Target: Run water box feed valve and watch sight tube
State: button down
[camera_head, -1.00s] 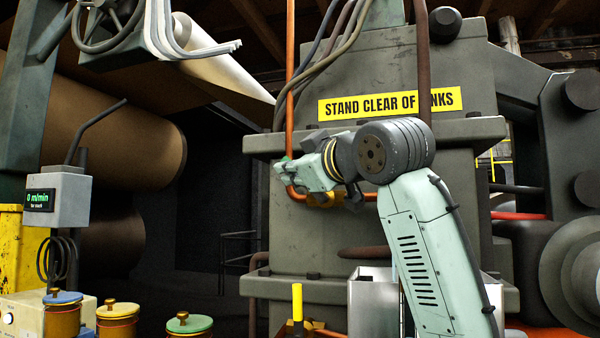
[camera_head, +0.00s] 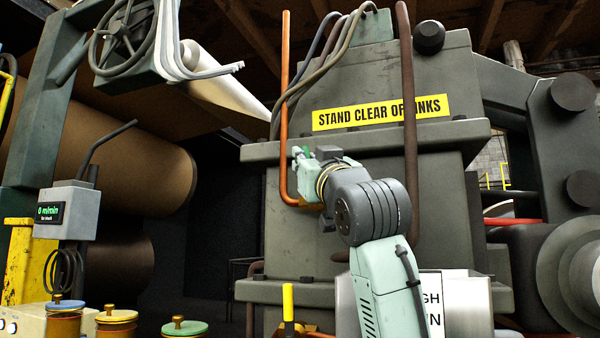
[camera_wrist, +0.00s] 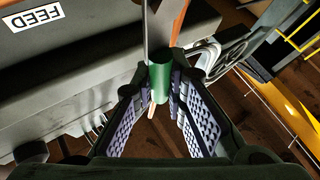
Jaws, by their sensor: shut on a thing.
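My gripper (camera_head: 303,158) is up beside the orange pipe (camera_head: 285,90), in front of the dark grey machine housing. In the wrist view my gripper (camera_wrist: 162,88) is shut on a green handle (camera_wrist: 160,72), held between the fingertips. The handle sits by a thin grey rod and the orange pipe (camera_wrist: 178,18). I take it as the feed valve handle, as a white FEED label (camera_wrist: 50,13) is on the grey surface at upper left. The handle's far end is hidden. I cannot make out the sight tube for certain.
A steel box (camera_head: 462,305) with a partly hidden lettered plate stands behind my arm. A yellow-topped post (camera_head: 288,303) and several lidded pots (camera_head: 117,318) are low in front. A 0 m/min display (camera_head: 50,213) is at left. A dark red pipe (camera_head: 407,110) runs down the housing.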

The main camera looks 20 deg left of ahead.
jog(key=shift+d+m+t+b, duration=0.3)
jog(key=shift+m+t, duration=0.2)
jog(key=shift+m, duration=0.3)
jog(key=shift+h, duration=0.4)
jog(key=c, duration=1.6)
grip_release()
jog(key=shift+d, duration=0.1)
jog(key=v, duration=1.2)
jog(key=shift+f, duration=0.15)
